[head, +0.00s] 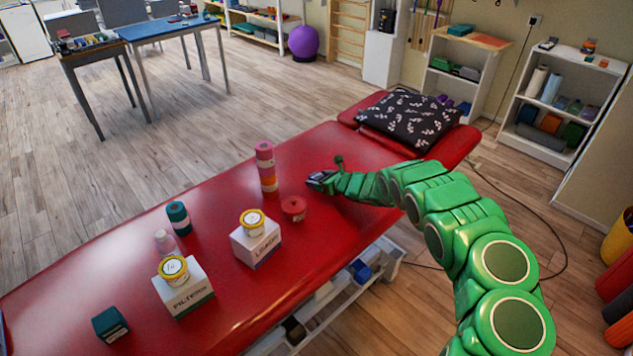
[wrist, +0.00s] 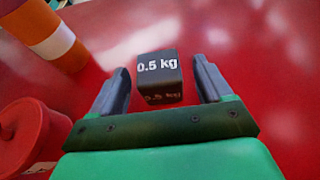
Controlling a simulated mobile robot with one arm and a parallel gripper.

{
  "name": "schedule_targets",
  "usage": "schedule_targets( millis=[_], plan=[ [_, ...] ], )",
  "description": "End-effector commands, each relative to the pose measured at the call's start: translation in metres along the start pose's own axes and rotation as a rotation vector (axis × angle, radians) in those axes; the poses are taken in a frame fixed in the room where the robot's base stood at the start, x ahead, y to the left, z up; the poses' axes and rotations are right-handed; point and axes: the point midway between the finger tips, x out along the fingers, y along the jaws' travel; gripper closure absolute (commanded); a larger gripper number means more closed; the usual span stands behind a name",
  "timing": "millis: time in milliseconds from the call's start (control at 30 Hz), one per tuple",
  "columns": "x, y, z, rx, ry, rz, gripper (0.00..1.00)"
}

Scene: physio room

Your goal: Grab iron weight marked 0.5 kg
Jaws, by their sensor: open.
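The iron weight (wrist: 159,80) is a small dark block with "0.5 kg" in white on its face. In the wrist view it sits on the red couch, ahead of and between the fingers of my gripper (wrist: 161,66). The fingers are open, with a gap on each side of the weight. In the head view my gripper (head: 320,181) is low over the red treatment couch (head: 230,190). I cannot make out the weight clearly from the gripper there.
Boxes with yellow-lidded tubs (head: 256,246) stand nearer. A patterned pillow (head: 408,117) lies at the far end.

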Motion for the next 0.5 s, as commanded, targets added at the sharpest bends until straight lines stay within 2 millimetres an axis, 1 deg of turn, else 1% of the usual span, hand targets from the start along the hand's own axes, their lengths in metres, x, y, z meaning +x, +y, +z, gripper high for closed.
schedule_targets(
  millis=[33, 300, 500],
  plan=[
    [0.005, 0.001, 0.0, -0.001, -0.001, 0.002, 0.21],
    [0.027, 0.002, -0.002, 0.002, -0.001, 0.005, 0.21],
    [0.036, 0.001, -0.001, -0.001, -0.001, 0.003, 0.21]
  ],
)
